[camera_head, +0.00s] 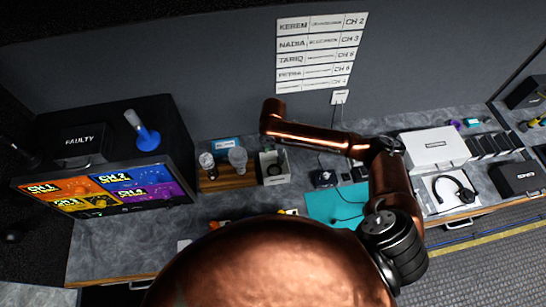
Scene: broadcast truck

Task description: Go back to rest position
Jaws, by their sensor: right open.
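My copper right arm rises from the lower middle, bends at a black joint and reaches left over the counter. My right gripper (273,117) seems to be at its far end, in front of the grey wall. It is open, though its fingers are hard to make out. I see nothing held there. A large copper part of my own body hides the front middle of the counter. My left gripper is not in view.
The grey counter (120,250) holds a monitor (100,192) at left, glass jars (238,160), a teal mat (335,205), a white box (435,148) and a headset (455,188). Name strips (320,55) hang on the wall.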

